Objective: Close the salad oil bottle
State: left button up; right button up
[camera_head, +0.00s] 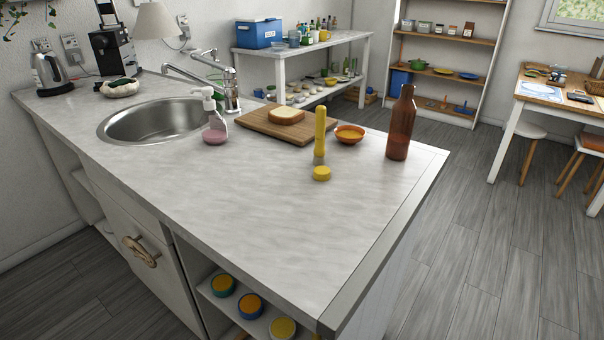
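A tall brown bottle (401,125) stands upright on the grey countertop, near its right edge. Its neck top is too small to tell whether it is open. A short round yellow piece, like a cap (321,173), lies on the counter just in front of the slim one. I cannot tell for sure which of these is the salad oil bottle. Neither of my grippers is in view.
A cutting board (262,127) with bread (286,117), an orange bowl (349,134) and a soap dispenser (214,123) stand behind. The sink (155,121) is at left. The counter's front part (270,220) is clear. Shelves below hold several round-lidded containers (250,305).

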aim_at(404, 111)
jog(key=j, duration=0.5)
jog(key=k+j, duration=0.15)
jog(key=j, duration=0.85)
